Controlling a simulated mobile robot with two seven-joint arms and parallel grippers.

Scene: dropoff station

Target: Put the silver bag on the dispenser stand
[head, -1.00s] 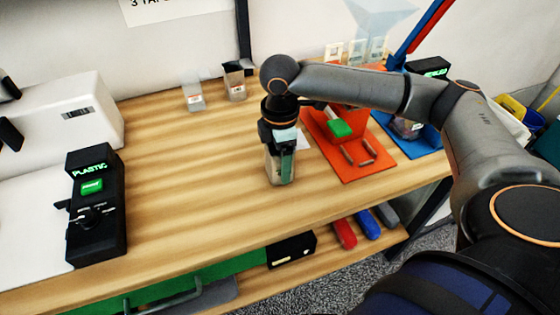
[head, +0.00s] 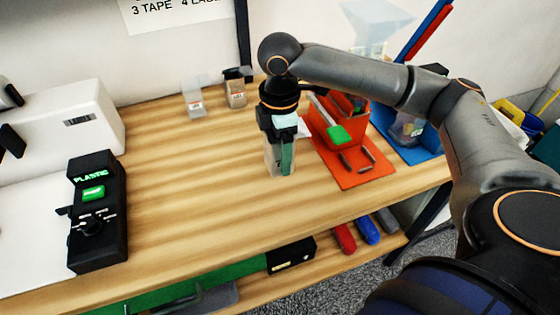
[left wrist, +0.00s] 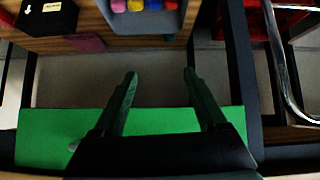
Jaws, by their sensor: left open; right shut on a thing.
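My right gripper (head: 281,158) is shut on a translucent greyish thing (head: 270,160), which hangs upright over the middle of the wooden table. It could be the silver bag, but the gripper hides much of it. Whether its bottom touches the table is unclear. Two small clear holders with red-marked labels stand at the back, a left one (head: 194,99) and a right one (head: 236,92) with something dark at its top. I cannot tell which thing is the dispenser stand. My left gripper (left wrist: 160,74) is open and empty in the left wrist view.
A black PLASTIC control box (head: 97,225) and a white machine (head: 75,120) stand at left. An orange bin and mat (head: 362,178) with a green-ended tool lie right of my gripper, beside a blue bin (head: 418,145). The table's middle left is clear. A green surface (left wrist: 50,135) lies below my left gripper.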

